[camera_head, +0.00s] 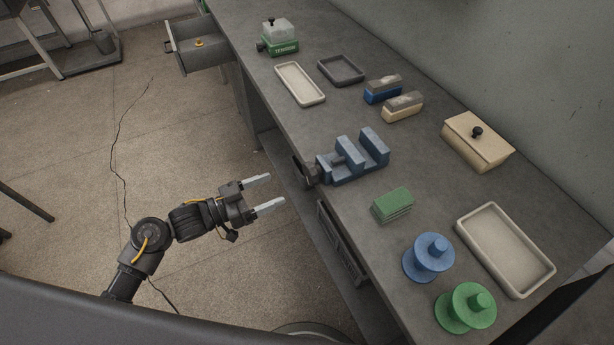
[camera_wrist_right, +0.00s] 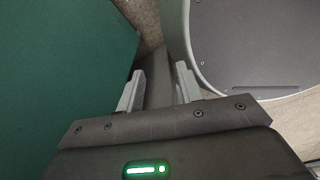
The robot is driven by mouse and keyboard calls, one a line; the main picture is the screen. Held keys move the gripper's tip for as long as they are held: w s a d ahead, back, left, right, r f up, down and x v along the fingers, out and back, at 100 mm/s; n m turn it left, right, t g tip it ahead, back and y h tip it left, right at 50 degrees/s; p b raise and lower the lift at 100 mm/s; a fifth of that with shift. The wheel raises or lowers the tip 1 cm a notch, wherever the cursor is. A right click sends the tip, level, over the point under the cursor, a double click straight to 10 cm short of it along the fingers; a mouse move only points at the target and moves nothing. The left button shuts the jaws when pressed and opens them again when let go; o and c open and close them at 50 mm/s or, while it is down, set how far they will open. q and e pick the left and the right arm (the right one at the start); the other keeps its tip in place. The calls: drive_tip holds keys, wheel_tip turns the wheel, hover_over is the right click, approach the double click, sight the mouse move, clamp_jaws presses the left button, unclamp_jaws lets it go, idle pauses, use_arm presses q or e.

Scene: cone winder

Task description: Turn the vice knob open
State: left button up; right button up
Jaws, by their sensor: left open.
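The blue vice (camera_head: 356,158) sits on the bench near its front edge. Its dark knob (camera_head: 309,173) sticks out at the left end, over the edge of the bench. My left gripper (camera_head: 268,192) is open and empty. It is over the floor, to the left of the knob and a little below it in the head view, with clear space between. The vice jaws stand apart. My right gripper (camera_wrist_right: 158,88) shows in the right wrist view with its fingers apart and nothing between them. It is not in the head view.
Green pads (camera_head: 392,204), a blue spool (camera_head: 429,257), a green spool (camera_head: 466,307) and a pale tray (camera_head: 506,249) lie right of the vice. Blocks (camera_head: 383,89), a tan box (camera_head: 477,141) and a green tension device (camera_head: 279,38) stand further back. An open drawer (camera_head: 197,55) juts out.

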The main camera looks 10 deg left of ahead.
sight(307, 175)
use_arm(q)
drive_tip(key=x, duration=0.3)
drive_tip(key=r+p+x, duration=0.1)
drive_tip(key=x, duration=0.2)
drive_tip(key=p+x, duration=0.1)
drive_tip(key=x, duration=0.2)
drive_tip(key=shift+s+d+r, duration=0.15)
drive_tip(key=shift+d, duration=0.25)
drive_tip(key=shift+w+d, duration=0.35)
drive_tip(key=shift+d, duration=0.25)
drive_tip(key=shift+c, duration=0.3)
